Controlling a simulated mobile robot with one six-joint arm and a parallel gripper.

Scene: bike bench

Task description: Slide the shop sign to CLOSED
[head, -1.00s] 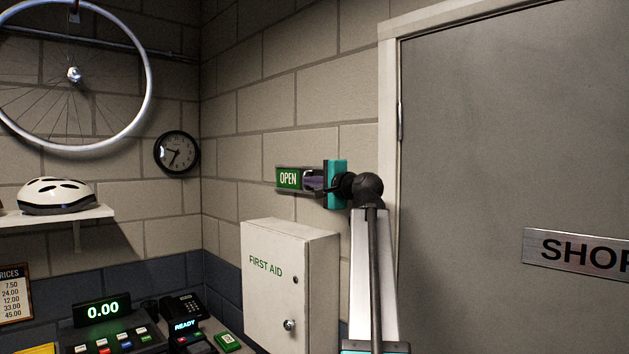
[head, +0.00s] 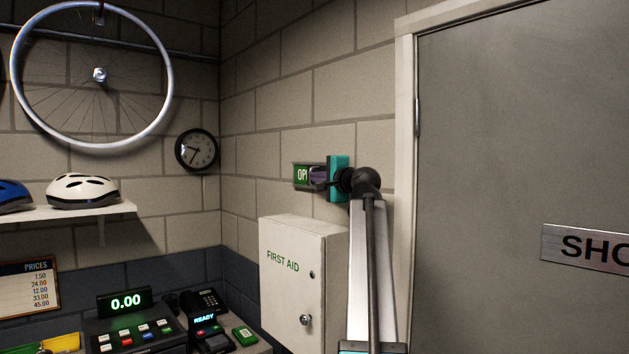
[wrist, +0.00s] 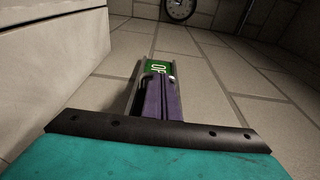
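The shop sign (head: 301,173) is a green panel in a grey frame on the block wall, left of the door; only "OP" shows in the head view. In the wrist view its green lettered face (wrist: 158,67) shows between the frame's rails, just beyond my fingers. My teal gripper (head: 318,176) is at the sign's right part, and its purple fingers hide the rest of the lettering. In the wrist view the purple fingers (wrist: 161,85) are close together at the middle of the gripper's dark bar. Whether anything is pinched between them is hidden.
A white first aid cabinet (head: 290,275) stands below the sign. The grey door (head: 510,130) is to the right. A till and a card reader are below left.

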